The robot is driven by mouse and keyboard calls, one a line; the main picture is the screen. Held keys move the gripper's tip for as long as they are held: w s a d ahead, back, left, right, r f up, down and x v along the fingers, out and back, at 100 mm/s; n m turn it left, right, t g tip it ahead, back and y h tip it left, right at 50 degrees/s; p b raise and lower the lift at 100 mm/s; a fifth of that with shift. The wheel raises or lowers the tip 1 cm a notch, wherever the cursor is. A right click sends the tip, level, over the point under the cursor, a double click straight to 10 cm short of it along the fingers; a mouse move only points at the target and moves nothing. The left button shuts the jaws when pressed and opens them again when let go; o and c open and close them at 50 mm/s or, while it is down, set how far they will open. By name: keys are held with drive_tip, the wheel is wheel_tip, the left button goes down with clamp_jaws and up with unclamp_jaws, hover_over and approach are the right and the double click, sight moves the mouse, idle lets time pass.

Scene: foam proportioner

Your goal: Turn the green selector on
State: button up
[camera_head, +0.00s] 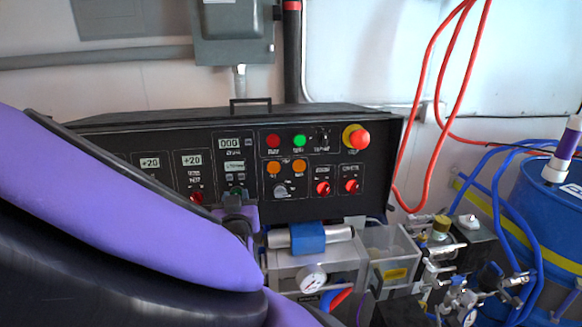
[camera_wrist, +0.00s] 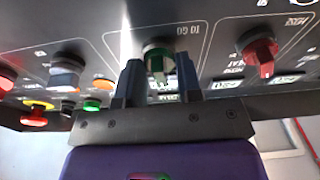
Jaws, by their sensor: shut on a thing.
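The green selector (camera_wrist: 159,63) is a round dark-green knob with a raised grip, on the black control panel (camera_head: 220,159). In the wrist view it sits between the two dark fingers of my gripper (camera_wrist: 160,80), which is shut on it. Its grip runs roughly up and down in that picture. In the head view the selector (camera_head: 237,190) is mostly covered by my gripper (camera_head: 238,203) at the panel's lower middle, and my purple arm crosses the left side.
Red selectors stand on both sides, one left of the green selector (camera_head: 196,197) and others right (camera_head: 323,188). A red emergency button (camera_head: 356,137) is at the upper right. A metal cylinder with a blue band (camera_head: 308,237) and a gauge (camera_head: 312,278) lie below the panel.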

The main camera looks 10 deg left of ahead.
drive_tip(key=m+h, duration=0.1)
drive_tip(key=m, duration=0.6)
drive_tip(key=shift+m+h, duration=0.3)
drive_tip(key=shift+h, duration=0.1)
drive_tip(key=shift+a, duration=0.1)
drive_tip(key=o, duration=0.5)
drive_tip(key=shift+o, duration=0.2)
drive_tip(key=shift+s, duration=0.15)
